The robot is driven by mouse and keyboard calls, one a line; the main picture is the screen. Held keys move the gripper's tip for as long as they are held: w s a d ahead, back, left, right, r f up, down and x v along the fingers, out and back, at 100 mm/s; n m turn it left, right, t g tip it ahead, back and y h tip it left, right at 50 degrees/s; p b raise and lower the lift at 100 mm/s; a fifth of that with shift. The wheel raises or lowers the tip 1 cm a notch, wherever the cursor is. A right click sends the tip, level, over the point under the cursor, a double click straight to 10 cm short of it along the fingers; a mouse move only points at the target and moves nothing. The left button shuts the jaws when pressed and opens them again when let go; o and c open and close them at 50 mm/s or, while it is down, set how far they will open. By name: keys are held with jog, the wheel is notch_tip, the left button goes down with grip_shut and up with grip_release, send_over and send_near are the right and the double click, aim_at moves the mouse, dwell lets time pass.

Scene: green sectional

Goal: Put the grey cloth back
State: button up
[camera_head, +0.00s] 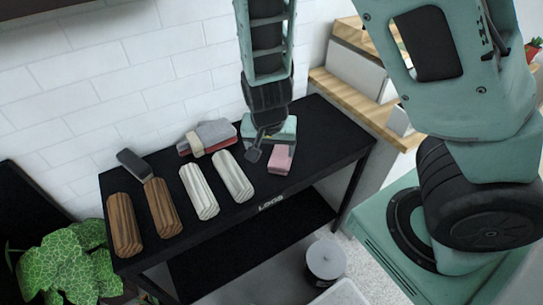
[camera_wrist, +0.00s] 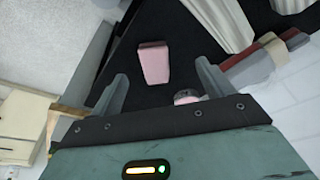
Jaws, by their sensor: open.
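A folded grey cloth (camera_head: 216,131) lies on the black table near the wall, on top of a red folded piece, with a beige strip across its left part. In the wrist view a grey and red bundle (camera_wrist: 262,62), probably the same stack, shows at the right. My gripper (camera_head: 262,142) hangs over the table to the right of the stack, apart from it. In the wrist view my gripper (camera_wrist: 160,72) is open, with nothing held between its fingers. A pink block (camera_wrist: 154,63) shows beyond the fingertips, lying on the table.
The black table (camera_head: 318,140) also holds brown rolls (camera_head: 125,225), white rolls (camera_head: 199,190), a small dark grey piece (camera_head: 133,163), and a pale green item (camera_head: 288,128) partly behind my gripper. A leafy plant (camera_head: 65,265) stands front left. Wooden steps (camera_head: 350,90) rise at the right.

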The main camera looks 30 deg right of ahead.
jog(key=s+a+r+n+g+y, duration=0.1)
jog(key=s+a+r+n, duration=0.4)
jog(key=s+r+n, duration=0.2)
jog(key=s+a+r+n+g+y, duration=0.1)
jog(key=s+a+r+n, duration=0.5)
jog(key=s, duration=0.5)
jog(key=shift+a+r+n, duration=0.25)
jog(key=shift+r+n, duration=0.4)
jog(key=shift+n, duration=0.45)
notch_tip(320, 180, up, 3)
jog(key=p, duration=0.3)
